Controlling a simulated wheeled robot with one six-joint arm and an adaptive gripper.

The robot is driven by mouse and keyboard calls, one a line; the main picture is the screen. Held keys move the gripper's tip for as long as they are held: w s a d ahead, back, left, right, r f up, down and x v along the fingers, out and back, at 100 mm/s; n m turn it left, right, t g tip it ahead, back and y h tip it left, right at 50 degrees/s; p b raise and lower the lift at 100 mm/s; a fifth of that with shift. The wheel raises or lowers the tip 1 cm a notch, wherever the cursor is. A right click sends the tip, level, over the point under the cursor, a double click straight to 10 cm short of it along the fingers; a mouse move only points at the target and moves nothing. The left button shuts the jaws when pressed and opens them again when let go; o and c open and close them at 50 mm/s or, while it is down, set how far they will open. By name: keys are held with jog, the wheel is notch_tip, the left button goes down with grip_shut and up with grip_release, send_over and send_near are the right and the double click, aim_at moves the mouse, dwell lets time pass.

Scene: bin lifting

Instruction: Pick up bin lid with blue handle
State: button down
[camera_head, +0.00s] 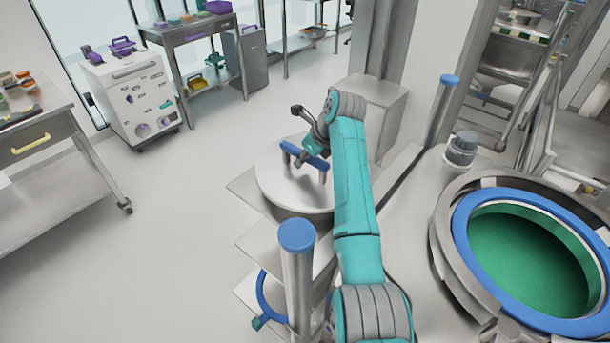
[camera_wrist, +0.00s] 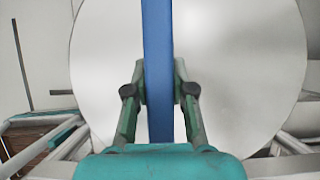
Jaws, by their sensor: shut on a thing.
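The bin lid (camera_head: 275,188) is a round, pale grey-white disc at the middle of the head view, by a metal step or shelf. Its blue bar handle (camera_head: 304,155) stands above it on short posts. In the wrist view the lid (camera_wrist: 240,75) fills most of the picture and the blue handle (camera_wrist: 158,50) runs upright through the middle. My gripper (camera_wrist: 160,92) has a finger on each side of the handle and is shut on it. It also shows at the handle in the head view (camera_head: 308,158). I cannot tell whether the lid touches what is under it.
A large round opening with a blue rim (camera_head: 462,235) and green inside is at the right. A white cart (camera_head: 135,95) and tables stand left; the floor between is clear.

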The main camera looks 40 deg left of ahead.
jog(key=shift+w+a+r, duration=0.1)
jog(key=shift+r, duration=0.65)
notch_tip(320, 180, up, 9)
jog(key=shift+r, duration=0.15)
jog(key=shift+r, duration=0.15)
notch_tip(320, 180, up, 8)
dwell(2.1)
jog(key=shift+r, duration=0.1)
